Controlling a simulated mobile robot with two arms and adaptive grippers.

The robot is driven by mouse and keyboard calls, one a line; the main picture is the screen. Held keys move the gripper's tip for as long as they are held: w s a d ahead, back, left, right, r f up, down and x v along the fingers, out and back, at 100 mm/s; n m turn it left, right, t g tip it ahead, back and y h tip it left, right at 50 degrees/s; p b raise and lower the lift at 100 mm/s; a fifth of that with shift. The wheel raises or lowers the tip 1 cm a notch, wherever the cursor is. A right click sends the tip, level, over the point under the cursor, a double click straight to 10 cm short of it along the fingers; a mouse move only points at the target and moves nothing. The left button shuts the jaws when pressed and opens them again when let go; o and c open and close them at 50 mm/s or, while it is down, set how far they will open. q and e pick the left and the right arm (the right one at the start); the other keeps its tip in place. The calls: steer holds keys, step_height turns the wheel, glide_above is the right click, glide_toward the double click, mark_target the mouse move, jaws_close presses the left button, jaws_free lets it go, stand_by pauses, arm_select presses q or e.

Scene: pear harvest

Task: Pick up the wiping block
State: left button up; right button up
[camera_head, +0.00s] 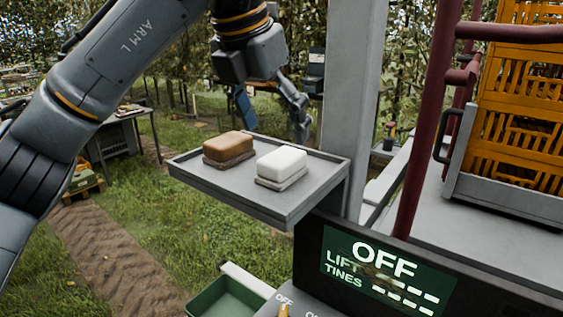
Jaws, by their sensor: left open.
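Two blocks lie on a grey tray (200,174): a brown block (229,146) with a darker base on the left, and a white block (281,163) with a grey base on the right. I cannot tell from their looks which one is the wiping block. My left gripper (273,115) is open and empty, pointing down near the tray's far edge, behind and above the blocks as seen here. It appears apart from both blocks. My right gripper is not in view.
A grey post (352,90) rises beside the tray's right end. A dark panel reading OFF (385,270) stands in front at the right. Orange crates (520,110) and dark red rails (432,110) are at the right. A green bin (228,300) is below the tray.

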mark_target(281, 155)
arm_select(q)
steer(key=shift+w+d+f, duration=0.2)
steer(key=shift+w+f, duration=0.25)
steer(key=shift+f, duration=0.05)
steer(key=shift+w+d+f, duration=0.2)
steer(key=shift+w+f, duration=0.25)
step_height(281, 155, down, 2)
steer(key=shift+w+f+p, duration=0.15)
steer(key=shift+p, duration=1)
steer(key=shift+p+x, duration=0.35)
steer(key=shift+x, duration=1.1)
steer(key=shift+d, duration=0.1)
steer(key=c, duration=1)
steer(key=shift+c, duration=1.3)
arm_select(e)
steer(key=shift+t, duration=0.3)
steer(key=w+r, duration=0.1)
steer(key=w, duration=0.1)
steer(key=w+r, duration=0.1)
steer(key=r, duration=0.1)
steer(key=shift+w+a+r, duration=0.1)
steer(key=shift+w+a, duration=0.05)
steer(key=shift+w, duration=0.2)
